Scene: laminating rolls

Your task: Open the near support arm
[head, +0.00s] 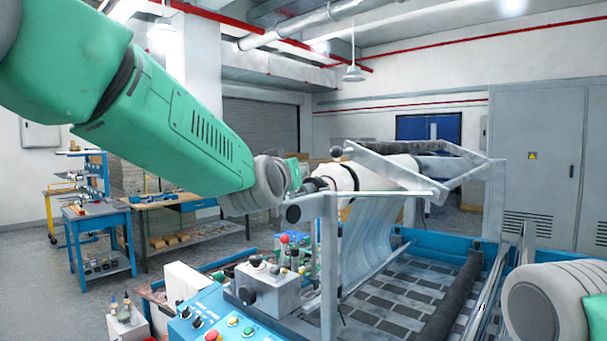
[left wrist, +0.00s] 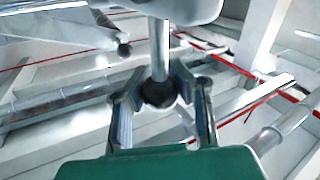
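My left gripper (head: 312,186) is at the near end of the roll, beside the top of a grey upright post (head: 329,265). In the left wrist view its two fingers (left wrist: 160,88) stand apart on either side of a dark ball knob (left wrist: 158,93) on a grey rod (left wrist: 158,45). I cannot tell whether they touch it. The near support arm seems to be the grey frame part by this post; its knob is hard to make out in the head view. The white roll (head: 372,172) with hanging film lies behind. My right gripper is out of view.
A control box with buttons and a joystick (head: 265,285) stands below my left gripper. A second dark knob (head: 336,152) shows above the roll. The blue-railed machine bed (head: 400,295) is to the right. Workbenches (head: 170,205) stand at the back left.

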